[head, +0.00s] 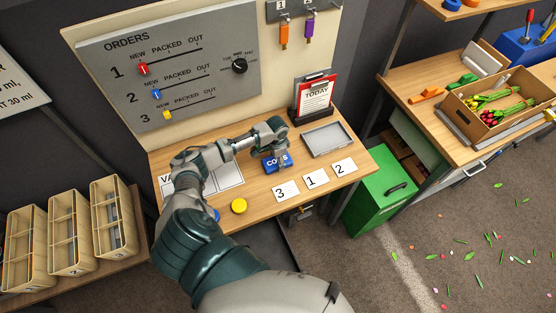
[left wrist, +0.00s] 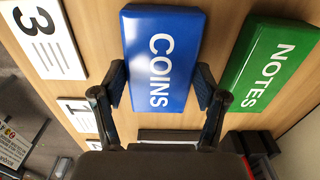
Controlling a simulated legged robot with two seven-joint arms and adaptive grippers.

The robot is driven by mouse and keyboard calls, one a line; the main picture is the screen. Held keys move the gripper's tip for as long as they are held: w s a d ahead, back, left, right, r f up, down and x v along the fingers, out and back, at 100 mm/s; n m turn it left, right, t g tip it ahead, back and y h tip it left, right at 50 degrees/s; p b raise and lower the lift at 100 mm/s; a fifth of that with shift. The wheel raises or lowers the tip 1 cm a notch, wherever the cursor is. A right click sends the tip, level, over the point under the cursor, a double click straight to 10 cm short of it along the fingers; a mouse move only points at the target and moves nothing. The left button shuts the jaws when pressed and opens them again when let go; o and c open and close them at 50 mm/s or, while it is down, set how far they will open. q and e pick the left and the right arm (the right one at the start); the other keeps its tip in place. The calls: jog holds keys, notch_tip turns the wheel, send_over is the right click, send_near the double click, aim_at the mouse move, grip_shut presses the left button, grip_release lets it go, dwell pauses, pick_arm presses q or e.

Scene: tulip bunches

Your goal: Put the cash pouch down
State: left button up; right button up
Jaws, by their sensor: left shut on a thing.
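The blue COINS pouch (head: 275,166) is at the middle of the wooden desk, under my left gripper (head: 281,152). In the left wrist view the COINS pouch (left wrist: 160,45) lies between the two fingers of my left gripper (left wrist: 160,78), which is shut on its sides. The pouch is at or close to the desk top; I cannot tell whether it touches. A green NOTES pouch (left wrist: 271,65) lies beside it in the left wrist view; my arm seems to hide it in the head view. My right gripper is not in view.
Cards 3 (head: 286,190), 1 (head: 316,179) and 2 (head: 344,168) lie along the desk's front. A grey tray (head: 326,141) and a TODAY clipboard (head: 315,96) are at the right. A yellow disc (head: 239,206) is left of the cards. A green box (head: 378,202) stands beside the desk.

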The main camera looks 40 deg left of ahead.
pick_arm(q)
jog(key=shift+a+f, duration=0.15)
jog(key=shift+f, duration=0.2)
jog(key=shift+c, duration=0.7)
jog(key=shift+a, duration=0.1)
jog(key=o, duration=1.1)
jog(key=shift+d, duration=0.2)
jog(key=o, duration=0.3)
jog(key=shift+d, duration=0.25)
jog(key=shift+d+r, duration=0.2)
jog(key=shift+d, duration=0.25)
jog(key=shift+r, duration=0.3)
jog(key=r, duration=0.2)
jog(key=a+r, duration=0.1)
jog(key=r, duration=0.3)
jog(key=shift+a, duration=0.25)
jog(key=shift+d+r, duration=0.2)
jog(key=shift+r, duration=0.7)
jog(key=shift+d+r, duration=0.15)
jog(key=shift+r, duration=0.75)
jog(key=shift+d+r, duration=0.2)
jog(key=shift+r, duration=0.7)
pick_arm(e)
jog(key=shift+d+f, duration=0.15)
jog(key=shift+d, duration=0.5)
